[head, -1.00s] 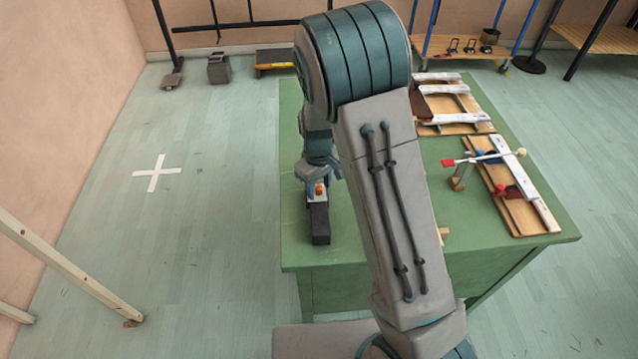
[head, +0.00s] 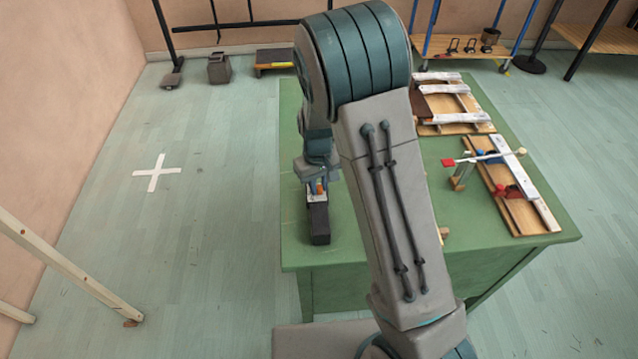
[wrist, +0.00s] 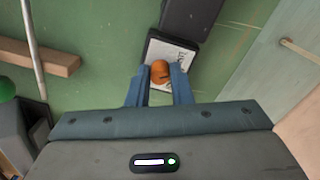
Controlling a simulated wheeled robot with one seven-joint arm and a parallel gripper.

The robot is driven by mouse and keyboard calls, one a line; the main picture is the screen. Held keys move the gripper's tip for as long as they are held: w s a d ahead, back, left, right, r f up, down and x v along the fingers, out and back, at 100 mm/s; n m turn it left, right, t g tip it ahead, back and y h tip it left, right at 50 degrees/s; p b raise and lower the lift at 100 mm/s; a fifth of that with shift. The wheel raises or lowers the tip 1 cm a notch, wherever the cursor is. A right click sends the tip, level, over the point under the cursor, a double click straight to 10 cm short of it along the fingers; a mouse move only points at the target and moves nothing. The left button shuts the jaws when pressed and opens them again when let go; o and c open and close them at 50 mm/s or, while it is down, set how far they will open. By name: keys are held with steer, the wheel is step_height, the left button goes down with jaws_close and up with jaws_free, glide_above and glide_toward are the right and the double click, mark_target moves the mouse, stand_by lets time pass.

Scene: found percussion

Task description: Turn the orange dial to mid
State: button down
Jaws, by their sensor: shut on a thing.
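The orange dial (wrist: 160,71) sits on a white, marked face plate (wrist: 181,55) at the end of a dark box (head: 319,224) on the green table. In the wrist view my gripper (wrist: 160,80) has its two blue fingers shut on the dial, one on each side. In the head view the orange dial (head: 320,187) is small, with my gripper (head: 318,186) down over it. The writing on the plate is partly covered by the fingers and too small to read, so the dial's setting cannot be told.
On the green table (head: 380,254), wooden boards with white bars (head: 525,190) and a red-tipped rod (head: 480,158) stand to the right. A wooden block (wrist: 40,57) lies left in the wrist view. The table's left edge is close to the box.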

steer(key=m, duration=0.5)
steer(key=shift+m, duration=0.4)
steer(key=shift+w, duration=0.1)
stand_by(0.3)
steer(key=c, duration=1.3)
jaws_free()
steer(key=shift+r, duration=0.1)
step_height(320, 180, up, 14)
steer(key=shift+a, duration=0.2)
